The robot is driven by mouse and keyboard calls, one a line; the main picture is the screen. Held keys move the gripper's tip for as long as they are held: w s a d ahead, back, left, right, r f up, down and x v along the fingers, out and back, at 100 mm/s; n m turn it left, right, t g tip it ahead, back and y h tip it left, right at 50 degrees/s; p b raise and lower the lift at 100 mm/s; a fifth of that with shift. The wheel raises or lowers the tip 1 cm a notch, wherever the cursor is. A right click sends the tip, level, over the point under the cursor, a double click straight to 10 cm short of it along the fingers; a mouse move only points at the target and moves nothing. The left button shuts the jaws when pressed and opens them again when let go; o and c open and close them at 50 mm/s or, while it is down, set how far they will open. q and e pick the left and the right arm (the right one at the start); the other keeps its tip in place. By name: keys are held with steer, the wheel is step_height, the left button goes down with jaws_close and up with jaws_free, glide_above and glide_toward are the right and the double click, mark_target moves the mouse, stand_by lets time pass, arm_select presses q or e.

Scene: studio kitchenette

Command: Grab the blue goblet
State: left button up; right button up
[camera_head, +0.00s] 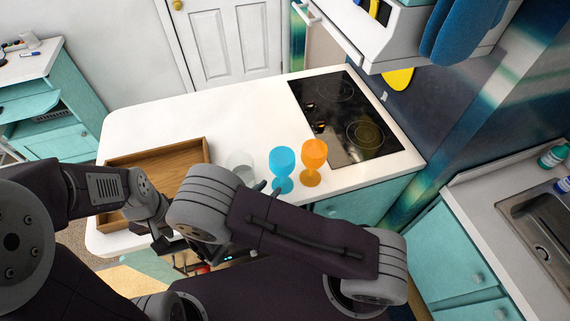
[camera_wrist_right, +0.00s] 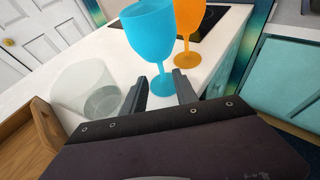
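The blue goblet (camera_head: 283,163) stands upright on the white counter near its front edge; it is also in the right wrist view (camera_wrist_right: 151,36). My right gripper (camera_head: 267,187) is at the counter's front edge, just in front of the goblet, mostly hidden by my arm. In the right wrist view its fingers (camera_wrist_right: 160,77) are apart with nothing held. The goblet's stem and foot appear between and beyond the fingertips; I cannot tell the exact gap.
An orange goblet (camera_head: 314,159) stands close to the right of the blue one. A clear glass (camera_head: 240,166) stands to its left. A wooden tray (camera_head: 157,155) lies further left. A black cooktop (camera_head: 345,118) is behind to the right. The counter behind the goblets is clear.

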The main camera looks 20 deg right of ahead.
mark_target(282, 176)
steer(key=p+x, duration=0.1)
steer(key=x, duration=0.3)
steer(key=shift+w+f, duration=0.15)
steer(key=shift+w, duration=0.05)
steer(key=shift+w+d, duration=0.15)
steer(key=shift+d, duration=0.2)
steer(key=p+x, duration=0.1)
steer(key=x, duration=0.2)
steer(key=shift+w+d+f+p, duration=0.1)
steer(key=shift+d+f+p, duration=0.2)
steer(key=shift+p, duration=0.1)
steer(key=shift+w+d+f, duration=0.1)
steer(key=shift+w+f, duration=0.1)
steer(key=shift+w, duration=0.1)
arm_select(q)
steer(key=r, duration=0.3)
steer(key=shift+w, duration=0.25)
arm_select(e)
steer(key=shift+s+r, duration=0.1)
steer(key=shift+s, duration=0.05)
jaws_close()
